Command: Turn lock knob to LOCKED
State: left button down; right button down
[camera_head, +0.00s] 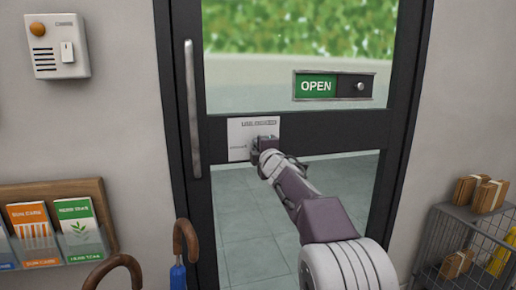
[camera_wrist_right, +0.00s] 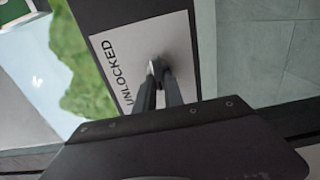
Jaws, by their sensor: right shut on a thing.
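The lock plate (camera_head: 238,140) is a pale panel on the dark crossbar of the glass door, with small lettering at its top and left. In the right wrist view the plate (camera_wrist_right: 184,50) shows the word UNLOCKED along one edge. My right gripper (camera_head: 262,142) is at the plate and covers the lock knob in the head view. In the right wrist view its fingers (camera_wrist_right: 158,75) are shut on the grey knob (camera_wrist_right: 156,62), which is mostly hidden between them. The knob's exact angle is hard to tell. My left gripper is not in view.
A vertical door handle (camera_head: 192,110) stands left of the plate. An OPEN sign (camera_head: 316,86) with a slider is above right. A brochure rack (camera_head: 95,190) and umbrella handles (camera_head: 186,240) are at left; a wire cart (camera_head: 470,235) with boxes is at right.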

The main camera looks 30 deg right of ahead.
dwell(0.4)
jog(key=c, duration=1.4)
grip_release()
jog(key=shift+c, duration=0.2)
jog(key=shift+s, duration=0.15)
jog(key=v, duration=0.8)
jog(key=shift+s, duration=0.4)
jog(key=shift+a, duration=0.1)
